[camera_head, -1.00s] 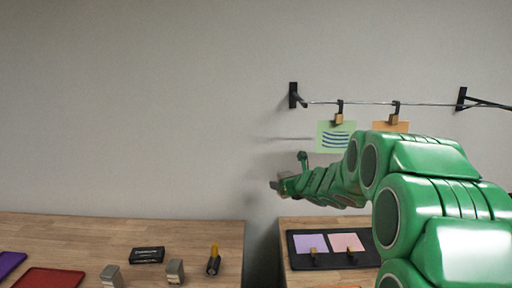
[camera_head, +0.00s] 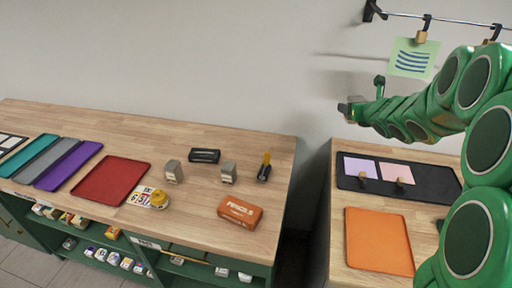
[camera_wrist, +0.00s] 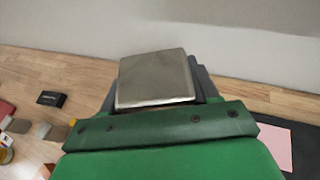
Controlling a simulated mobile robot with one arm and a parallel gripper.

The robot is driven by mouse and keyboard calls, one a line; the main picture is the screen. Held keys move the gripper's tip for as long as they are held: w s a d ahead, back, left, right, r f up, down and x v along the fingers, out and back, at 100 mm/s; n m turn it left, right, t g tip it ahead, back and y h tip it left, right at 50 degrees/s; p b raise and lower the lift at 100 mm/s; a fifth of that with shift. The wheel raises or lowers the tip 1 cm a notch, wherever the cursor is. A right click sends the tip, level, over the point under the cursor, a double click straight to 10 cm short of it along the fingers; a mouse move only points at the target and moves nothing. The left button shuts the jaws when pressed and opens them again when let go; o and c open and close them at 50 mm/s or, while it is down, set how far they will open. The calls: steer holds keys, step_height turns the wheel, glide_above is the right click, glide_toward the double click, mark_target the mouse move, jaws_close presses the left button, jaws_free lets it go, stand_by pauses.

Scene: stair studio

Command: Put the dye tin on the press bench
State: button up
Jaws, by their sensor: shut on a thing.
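My gripper (camera_head: 352,110) is raised above the gap between two wooden benches, near the wall. It is shut on a grey, flat-faced metal thing (camera_wrist: 155,78), which fits the dye tin; no label shows. In the head view it is too small to make out clearly. The left bench (camera_head: 250,140) and the right bench (camera_head: 335,240) both have wooden tops; which one is the press bench is not marked.
The left bench holds a red tray (camera_head: 110,182), grey blocks (camera_head: 228,172), a black box (camera_head: 205,156), a pencil box (camera_head: 240,210) and a roller (camera_head: 264,168). The right bench holds a black board (camera_head: 430,184) and an orange tray (camera_head: 378,240). A rail with clipped prints (camera_head: 410,58) hangs above.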

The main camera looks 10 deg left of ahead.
steer(key=w+a+n+g+y, duration=0.3)
steer(key=w+a+n, duration=0.1)
steer(key=a, duration=0.6)
steer(key=w+a+n+g+y, duration=0.25)
steer(key=w+a, duration=0.25)
steer(key=a, duration=0.6)
steer(key=s+a+f+n+g+y, duration=0.1)
steer(key=s+a+f+n+g, duration=0.1)
steer(key=a+f+n+g, duration=0.2)
steer(key=s+a+f+n+g+y, duration=0.1)
steer(key=s+a+f+n+g, duration=0.1)
steer(key=a+f, duration=0.9)
steer(key=shift+s+n+g+y, duration=0.25)
steer(key=shift+n+g+y, duration=0.1)
steer(key=shift+n+g, duration=0.6)
steer(key=shift+f, duration=4.85)
steer(key=shift+f, duration=0.25)
